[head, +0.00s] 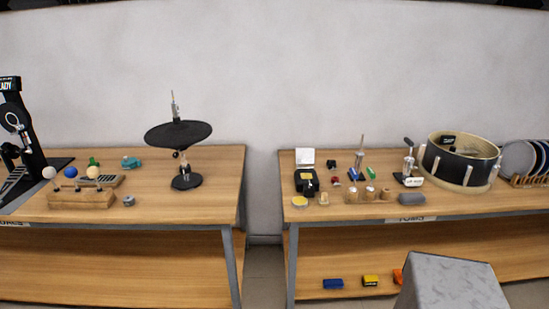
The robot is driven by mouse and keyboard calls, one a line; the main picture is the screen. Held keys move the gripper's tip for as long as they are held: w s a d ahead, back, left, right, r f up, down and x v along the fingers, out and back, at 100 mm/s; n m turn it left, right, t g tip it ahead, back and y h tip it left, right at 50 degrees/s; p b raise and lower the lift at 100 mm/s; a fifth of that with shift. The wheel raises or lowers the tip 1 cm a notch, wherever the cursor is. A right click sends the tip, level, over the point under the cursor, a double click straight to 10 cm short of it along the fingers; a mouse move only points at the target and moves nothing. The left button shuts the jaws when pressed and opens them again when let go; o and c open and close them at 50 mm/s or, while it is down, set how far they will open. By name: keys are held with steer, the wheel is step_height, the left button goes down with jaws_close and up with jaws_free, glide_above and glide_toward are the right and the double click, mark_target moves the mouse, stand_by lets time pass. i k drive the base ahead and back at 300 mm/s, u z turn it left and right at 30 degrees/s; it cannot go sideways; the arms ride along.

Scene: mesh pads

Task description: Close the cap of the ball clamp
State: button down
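I cannot tell for sure which item is the ball clamp; the parts are small from here. A small grey block-like part (128,200) lies on the left table beside a wooden block (82,199) with white, blue and yellow balls on posts. A teal part (131,162) lies behind them. On the right table, a black box (306,181) has a pale upright panel (305,157) behind it, perhaps a raised lid. A grey post-like fitting (408,174) stands left of the drum. My gripper is not in view.
A black cymbal pad on a stand (179,134) rises from the left table (222,185). A drum (460,162) and a plate rack stand on the right table (515,198). A gap separates the tables. Coloured blocks (371,281) lie on the right table's lower shelf.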

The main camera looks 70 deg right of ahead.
mark_target(304, 156)
steer(key=u, duration=0.75)
steer(key=k, duration=1.3)
steer(key=z, duration=1.45)
